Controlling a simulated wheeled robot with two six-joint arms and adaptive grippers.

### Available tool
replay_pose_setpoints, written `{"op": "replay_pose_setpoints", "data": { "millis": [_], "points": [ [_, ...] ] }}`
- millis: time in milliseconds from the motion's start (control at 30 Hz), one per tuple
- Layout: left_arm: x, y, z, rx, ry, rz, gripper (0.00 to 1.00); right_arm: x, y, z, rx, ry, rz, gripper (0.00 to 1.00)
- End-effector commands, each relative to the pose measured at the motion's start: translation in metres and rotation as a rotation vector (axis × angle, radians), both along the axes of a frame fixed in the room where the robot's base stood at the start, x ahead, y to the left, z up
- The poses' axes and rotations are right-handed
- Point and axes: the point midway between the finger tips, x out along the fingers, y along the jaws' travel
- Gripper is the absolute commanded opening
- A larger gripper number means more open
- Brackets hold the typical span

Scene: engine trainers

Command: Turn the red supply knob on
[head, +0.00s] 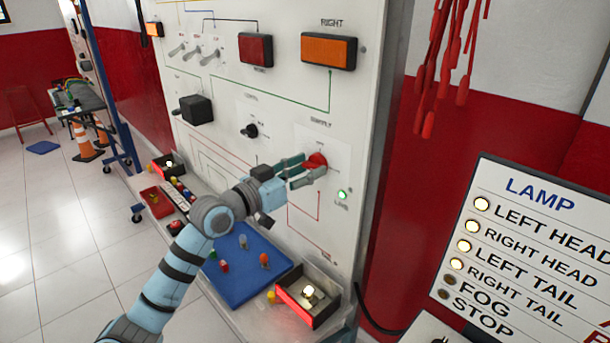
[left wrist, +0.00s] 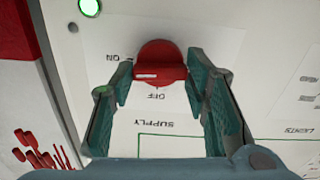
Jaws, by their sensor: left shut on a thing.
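The red supply knob (head: 316,161) sits on the white trainer panel (head: 280,110), under the word SUPPLY. My left gripper (head: 305,169) is shut on it, a finger on either side. In the left wrist view the red knob (left wrist: 160,58) lies between the fingertips (left wrist: 158,84), and the labels appear upside down. A white mark on the knob points left, toward the side with the ON label; OFF is below the knob there. A green light (head: 342,194) beside the knob is lit; it also shows in the left wrist view (left wrist: 90,7). My right gripper is not in view.
A black knob (head: 249,131) and a black block (head: 196,109) are on the panel. A blue tray (head: 236,292) and a red-fronted box (head: 308,295) stand below my arm. A lamp board (head: 520,250) at right shows several lit lamps; FOG and STOP look dark.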

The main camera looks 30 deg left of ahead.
Motion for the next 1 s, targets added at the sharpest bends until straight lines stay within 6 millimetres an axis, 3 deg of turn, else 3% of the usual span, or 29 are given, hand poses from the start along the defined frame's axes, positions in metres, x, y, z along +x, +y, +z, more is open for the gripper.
{"op": "replay_pose_setpoints", "data": {
  "millis": [300,767,800,900,1000],
  "points": [
    [0.0000,-0.0001,-0.0003,0.102,-0.036,0.000,0.14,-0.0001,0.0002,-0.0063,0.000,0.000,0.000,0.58],
    [0.0000,0.0001,0.0000,0.118,-0.040,0.000,0.14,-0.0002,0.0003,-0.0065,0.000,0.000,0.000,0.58],
    [0.0000,0.0001,0.0000,0.118,-0.040,0.000,0.44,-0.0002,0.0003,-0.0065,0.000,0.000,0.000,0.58],
    [0.0000,0.0001,0.0000,0.118,-0.040,0.000,0.60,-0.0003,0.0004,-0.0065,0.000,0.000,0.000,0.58],
    [0.0000,0.0000,0.0000,0.117,-0.040,0.000,0.62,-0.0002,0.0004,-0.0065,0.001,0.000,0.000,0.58]
  ]
}}
